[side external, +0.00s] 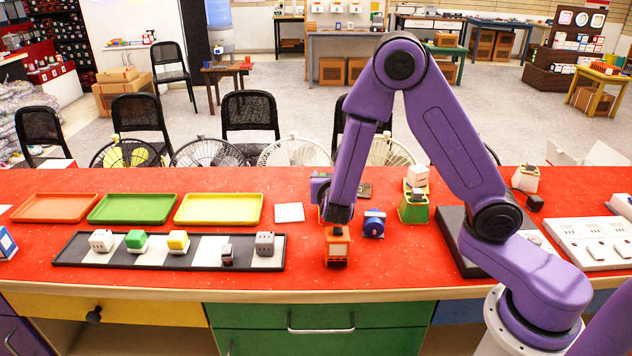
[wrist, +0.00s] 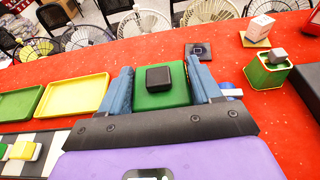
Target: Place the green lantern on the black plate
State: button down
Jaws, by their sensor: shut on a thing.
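My gripper (wrist: 158,82) is shut on the green lantern (wrist: 148,100), a green block with a black knob on top, seen between my two blue fingers in the wrist view. The black plate (wrist: 198,50) is a small dark square on the red table, ahead and to the right of the lantern in the wrist view. It also shows in the side view (side external: 365,190), just right of my gripper, with nothing seen on it.
An orange lantern (side external: 337,246) and a blue object (side external: 373,223) stand close to my gripper. A green tapered object (side external: 413,210) is farther right. Orange, green and yellow trays (side external: 219,222) and a long black tray with several blocks (side external: 130,262) lie left.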

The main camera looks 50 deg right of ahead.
jog(key=s, duration=0.1)
jog(key=s+r, duration=0.1)
jog(key=shift+s+r, duration=0.15)
jog(key=shift+s, duration=0.15)
jog(key=shift+d, duration=0.3)
jog(key=w+d+r, duration=0.1)
jog(key=d, duration=1.8)
jog(key=shift+w+d+f, duration=1.05)
jog(key=shift+w+f, duration=1.05)
jog(key=shift+w+d+f, duration=1.05)
jog(key=shift+w+f, duration=1.05)
jog(key=shift+f, duration=0.05)
jog(key=shift+w+d+f, duration=1.05)
jog(key=shift+w+f, duration=1.05)
jog(key=shift+f, duration=0.15)
